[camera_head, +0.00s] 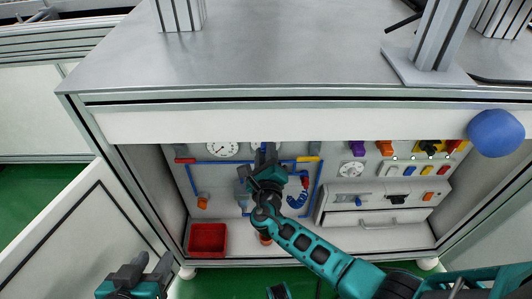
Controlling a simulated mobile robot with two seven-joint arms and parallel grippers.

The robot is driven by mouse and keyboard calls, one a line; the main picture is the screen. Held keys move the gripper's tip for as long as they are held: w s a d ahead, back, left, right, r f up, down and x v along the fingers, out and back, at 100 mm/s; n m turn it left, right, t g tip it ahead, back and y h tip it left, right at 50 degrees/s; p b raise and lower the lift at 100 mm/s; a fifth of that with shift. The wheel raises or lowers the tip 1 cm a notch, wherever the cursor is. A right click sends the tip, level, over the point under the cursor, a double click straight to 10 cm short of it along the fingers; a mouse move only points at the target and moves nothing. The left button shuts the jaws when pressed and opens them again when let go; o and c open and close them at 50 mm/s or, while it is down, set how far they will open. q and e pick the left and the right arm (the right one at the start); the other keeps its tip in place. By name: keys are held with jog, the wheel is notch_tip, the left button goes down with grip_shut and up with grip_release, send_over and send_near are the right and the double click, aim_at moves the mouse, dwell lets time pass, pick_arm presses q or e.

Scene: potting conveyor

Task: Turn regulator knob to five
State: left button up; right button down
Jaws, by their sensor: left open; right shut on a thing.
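My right gripper (267,158) reaches into the open bay under the table, at the panel's blue piping. It is shut on a part there, apparently the regulator knob, which the fingers and wrist hide. A round white gauge (257,146) shows partly behind the fingers. No number on the knob can be read. My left gripper (147,265) is open and empty at the lower left, outside the bay and apart from the panel.
A blue ball-shaped thing (495,133) is at the right edge. The white door (70,240) stands left of the bay.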

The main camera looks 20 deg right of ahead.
jog(key=shift+w+r+m, duration=0.1)
jog(key=shift+m, duration=17.7)
jog(key=c, duration=0.8)
grip_release()
jog(key=shift+c, duration=0.2)
